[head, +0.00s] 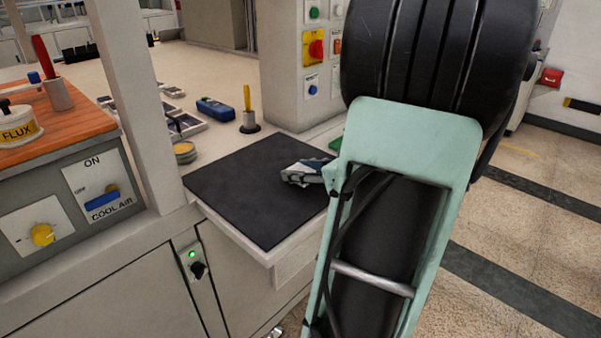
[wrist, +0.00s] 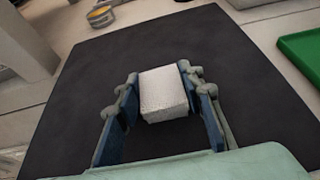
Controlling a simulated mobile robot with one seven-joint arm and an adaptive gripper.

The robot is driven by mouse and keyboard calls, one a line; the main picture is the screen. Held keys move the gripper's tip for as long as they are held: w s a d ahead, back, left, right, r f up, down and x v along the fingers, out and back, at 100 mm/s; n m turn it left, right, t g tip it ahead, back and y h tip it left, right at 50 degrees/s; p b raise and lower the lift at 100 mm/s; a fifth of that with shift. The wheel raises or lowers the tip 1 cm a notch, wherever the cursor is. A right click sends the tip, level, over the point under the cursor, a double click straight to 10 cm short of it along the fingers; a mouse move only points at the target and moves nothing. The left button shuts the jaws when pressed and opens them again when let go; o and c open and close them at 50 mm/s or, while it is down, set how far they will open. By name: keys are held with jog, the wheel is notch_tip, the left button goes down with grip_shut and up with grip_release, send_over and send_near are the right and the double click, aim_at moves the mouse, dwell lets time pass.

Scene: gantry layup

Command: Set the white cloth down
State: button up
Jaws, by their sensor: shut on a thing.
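The white cloth (wrist: 163,92) is a small, pale, block-like folded piece with a woven texture. In the wrist view it sits between the blue-padded fingers of my gripper (wrist: 162,95), which is shut on it. The black mat (wrist: 255,85) lies under the cloth and my gripper. In the head view the mat (head: 235,200) covers the front corner of the bench, and my gripper (head: 305,172) is over its right part, partly hidden by my arm. I cannot tell whether the cloth touches the mat.
A green tray (wrist: 302,58) lies right of the mat. A small yellow-banded tin (head: 185,152), a blue meter (head: 215,109) and a yellow-handled tool in a stand (head: 249,112) stand behind the mat. A white post (head: 135,90) rises at left. The mat's left part is clear.

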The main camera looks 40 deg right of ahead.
jog(key=shift+f, duration=0.2)
jog(key=o, duration=0.9)
jog(key=shift+o, duration=0.2)
jog(key=shift+r, duration=0.1)
jog(key=shift+r, duration=0.1)
jog(key=shift+s+d+r, duration=0.1)
jog(key=shift+s+r, duration=0.1)
jog(key=shift+s, duration=0.1)
jog(key=p+v, duration=0.2)
jog(key=v, duration=0.9)
jog(key=shift+s, duration=0.2)
